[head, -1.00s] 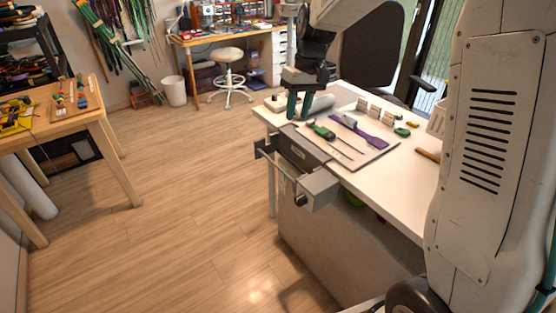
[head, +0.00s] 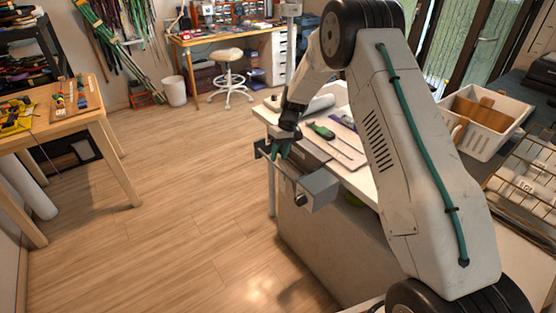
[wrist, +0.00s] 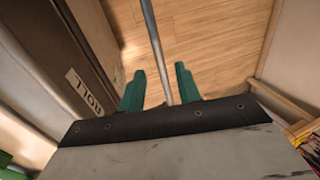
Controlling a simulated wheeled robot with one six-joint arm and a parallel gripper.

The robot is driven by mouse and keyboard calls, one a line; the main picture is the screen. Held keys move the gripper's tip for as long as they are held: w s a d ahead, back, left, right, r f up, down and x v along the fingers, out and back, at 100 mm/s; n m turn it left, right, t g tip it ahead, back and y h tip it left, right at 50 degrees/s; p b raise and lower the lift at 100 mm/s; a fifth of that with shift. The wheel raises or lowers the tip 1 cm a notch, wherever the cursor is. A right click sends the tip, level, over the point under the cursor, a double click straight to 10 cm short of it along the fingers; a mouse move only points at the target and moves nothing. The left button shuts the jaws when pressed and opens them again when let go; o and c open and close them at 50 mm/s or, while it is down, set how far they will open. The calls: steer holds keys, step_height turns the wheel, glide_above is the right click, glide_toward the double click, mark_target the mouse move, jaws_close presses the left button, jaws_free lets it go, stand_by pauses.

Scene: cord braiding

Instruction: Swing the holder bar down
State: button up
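The holder bar is a thin grey metal rod (head: 287,178) on the front edge of the white table. It runs between a dark end bracket (head: 262,148) and a grey box-like bracket (head: 318,190). My gripper (head: 280,151) is down at the bar near its far end. In the wrist view, the bar (wrist: 155,45) runs between the two green fingers of my gripper (wrist: 158,85). The fingers stand apart with gaps beside the rod, so the gripper is open around it. The lower end of the rod is hidden behind the gripper body.
A dark panel with a label (wrist: 83,90) lies close left of the fingers. A green-handled tool (head: 322,131) lies on the table. A white crate (head: 484,122) stands at the right. The wooden floor (head: 170,210) left of the table is clear.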

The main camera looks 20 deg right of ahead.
steer(key=x, duration=0.2)
steer(key=shift+a+f, duration=0.15)
steer(key=shift+f, duration=0.1)
jaws_close()
steer(key=shift+a, duration=0.1)
